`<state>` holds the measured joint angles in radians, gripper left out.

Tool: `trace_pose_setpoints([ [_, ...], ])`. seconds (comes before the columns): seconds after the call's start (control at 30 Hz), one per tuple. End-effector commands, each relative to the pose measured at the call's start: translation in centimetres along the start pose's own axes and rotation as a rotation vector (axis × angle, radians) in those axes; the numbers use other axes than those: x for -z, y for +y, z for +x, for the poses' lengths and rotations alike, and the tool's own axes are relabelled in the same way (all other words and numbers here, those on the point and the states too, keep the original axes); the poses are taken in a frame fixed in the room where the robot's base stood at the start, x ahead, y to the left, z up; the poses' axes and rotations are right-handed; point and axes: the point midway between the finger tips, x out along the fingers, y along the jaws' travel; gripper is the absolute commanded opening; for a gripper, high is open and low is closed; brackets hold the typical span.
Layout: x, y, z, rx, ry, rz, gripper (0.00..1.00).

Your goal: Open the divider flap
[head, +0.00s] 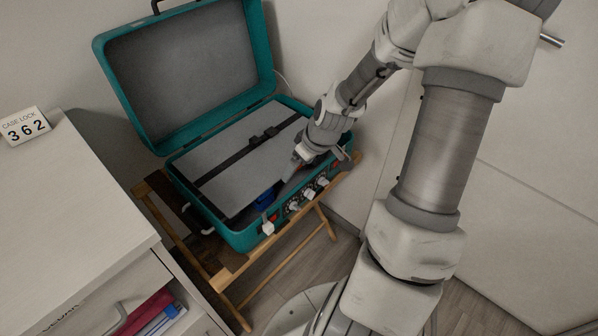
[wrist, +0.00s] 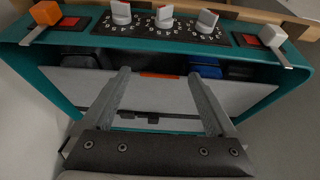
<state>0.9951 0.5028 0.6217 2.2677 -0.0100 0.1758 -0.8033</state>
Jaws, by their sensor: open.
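The divider flap (head: 232,146) is a light grey panel with a dark strap and buckle, lying across the inside of the open teal case (head: 232,238). In the wrist view the flap (wrist: 90,88) has an orange tab (wrist: 160,75) at its edge near the dials. My gripper (wrist: 159,72) is open, with one finger on each side of the tab in that view. Nothing is seen between the fingers except the tab beyond or below them; I cannot tell whether they touch the flap.
Three white dials (wrist: 164,17) and two latches with orange and white caps (wrist: 273,33) line the case front. A blue item (head: 265,198) lies in the gap by the flap. The open lid (head: 190,75) stands behind. A white cabinet (head: 65,200) is at left.

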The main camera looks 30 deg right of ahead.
Motion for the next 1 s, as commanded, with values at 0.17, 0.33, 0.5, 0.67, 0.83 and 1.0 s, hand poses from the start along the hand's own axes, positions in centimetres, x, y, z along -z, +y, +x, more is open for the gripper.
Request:
trace_pose_setpoints([
  [0.17, -0.03, 0.02, 0.74, -0.001, -0.001, 0.0, 0.93],
  [0.33, -0.01, 0.02, 0.7, -0.001, -0.001, 0.0, 0.93],
  [0.5, -0.01, 0.01, 0.7, -0.001, -0.001, 0.0, 0.73],
  [0.67, -0.01, 0.01, 0.7, -0.001, 0.0, 0.0, 0.44],
  [0.83, -0.01, 0.01, 0.69, 0.0, 0.0, 0.0, 0.13],
  [1.0, -0.01, 0.0, 0.69, 0.0, -0.001, 0.0, 0.0],
])
